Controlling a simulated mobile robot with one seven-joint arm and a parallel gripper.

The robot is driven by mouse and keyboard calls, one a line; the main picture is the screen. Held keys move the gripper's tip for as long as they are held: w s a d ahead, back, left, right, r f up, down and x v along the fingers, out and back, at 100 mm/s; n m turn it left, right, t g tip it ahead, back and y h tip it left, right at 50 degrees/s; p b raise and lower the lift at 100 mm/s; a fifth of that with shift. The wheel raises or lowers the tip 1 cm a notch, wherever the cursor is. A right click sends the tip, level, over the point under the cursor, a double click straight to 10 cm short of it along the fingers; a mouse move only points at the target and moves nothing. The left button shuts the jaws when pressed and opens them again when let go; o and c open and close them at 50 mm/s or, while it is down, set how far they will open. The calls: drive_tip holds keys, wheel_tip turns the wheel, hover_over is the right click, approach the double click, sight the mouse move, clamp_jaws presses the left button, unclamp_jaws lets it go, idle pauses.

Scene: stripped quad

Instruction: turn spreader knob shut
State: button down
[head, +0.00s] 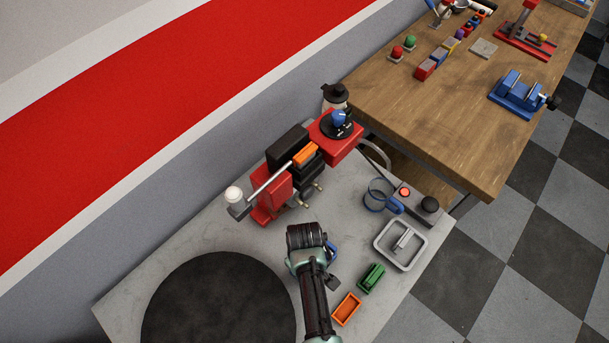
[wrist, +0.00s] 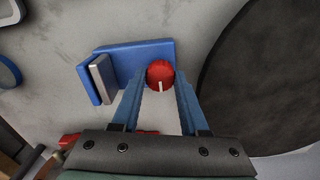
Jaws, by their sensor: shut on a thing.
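The spreader (wrist: 130,58) is a blue block lying on the grey tabletop in the wrist view, with a grey plate (wrist: 103,80) next to a blue upright at its left end. Whether those two touch is hard to tell. The red round knob (wrist: 160,72) sits at the spreader's right end, its white mark pointing toward the bottom of the picture. My gripper (wrist: 161,84) has its blue fingers on either side of the knob and is shut on it. In the head view my wrist hides most of the spreader; a bit of blue shows beside it.
A large dark disc (head: 218,305) lies left of my arm. A red and black machine (head: 270,190) stands behind it. An orange tray (head: 346,309), a green piece (head: 371,278) and a grey square tray (head: 382,256) lie to the right. A wooden bench (head: 430,110) stands beyond.

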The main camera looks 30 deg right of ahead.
drive_tip(key=shift+c, duration=2.1)
unclamp_jaws()
drive_tip(key=shift+r, duration=0.15)
wheel_tip(320, 180, up, 13)
drive_tip(key=shift+b, duration=0.45)
